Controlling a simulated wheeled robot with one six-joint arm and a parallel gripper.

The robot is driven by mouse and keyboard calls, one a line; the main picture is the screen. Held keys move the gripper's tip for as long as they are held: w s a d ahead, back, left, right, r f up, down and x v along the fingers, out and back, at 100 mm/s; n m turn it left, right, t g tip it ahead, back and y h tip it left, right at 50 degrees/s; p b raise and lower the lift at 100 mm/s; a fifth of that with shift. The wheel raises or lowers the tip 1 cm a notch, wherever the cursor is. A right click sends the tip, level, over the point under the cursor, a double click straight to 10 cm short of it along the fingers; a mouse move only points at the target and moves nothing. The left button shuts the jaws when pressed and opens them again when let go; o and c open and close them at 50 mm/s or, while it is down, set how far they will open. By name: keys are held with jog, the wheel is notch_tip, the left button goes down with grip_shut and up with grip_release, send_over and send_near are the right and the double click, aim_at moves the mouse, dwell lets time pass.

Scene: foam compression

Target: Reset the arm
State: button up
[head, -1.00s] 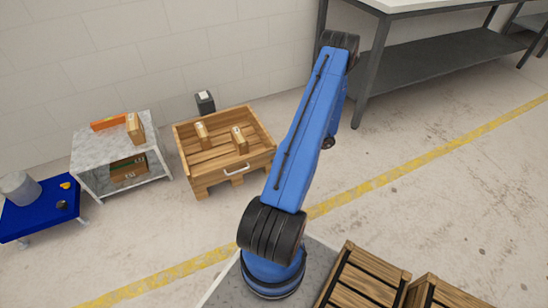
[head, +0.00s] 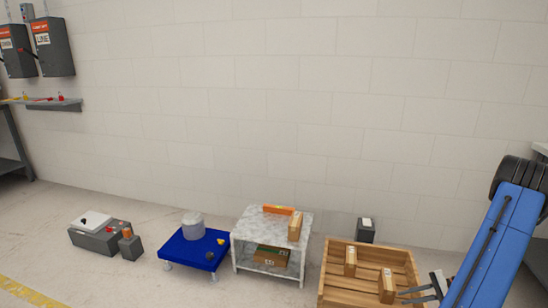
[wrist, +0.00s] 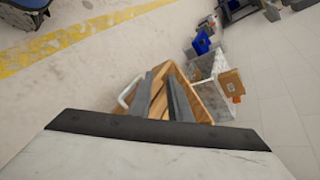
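My blue arm (head: 500,240) stands at the right edge of the head view. My gripper (head: 418,287) shows at its lower left, in front of the right part of the wooden crate (head: 335,258). In the wrist view, the two grey fingers of my gripper (wrist: 159,84) are apart with nothing between them. The crate (wrist: 199,100) lies beyond and below the fingers there, partly hidden by them.
Small boxes (head: 350,262) stand in the crate. Left of it are a marble-topped table (head: 255,219) with boxes, a blue cart (head: 185,248) with a grey canister, and a grey unit (head: 95,238) on the floor. A wall (head: 300,100) stands behind.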

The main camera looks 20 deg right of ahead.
jog(key=w+a+r+n+g+h, duration=0.2)
jog(key=a+r+n+g, duration=0.15)
jog(key=a+r, duration=0.8)
jog(key=w+a+r+n+g+h, duration=0.2)
jog(key=a+r+n+h, duration=0.15)
jog(key=a+r, duration=0.8)
jog(key=s+a+r+n+t+h, duration=0.4)
jog(key=s+a+r+n, duration=0.3)
jog(key=s+a+r, duration=0.7)
jog(key=shift+s+a+n+h, duration=0.4)
jog(key=shift+s+a+h, duration=0.15)
jog(key=shift+s+a, duration=1.05)
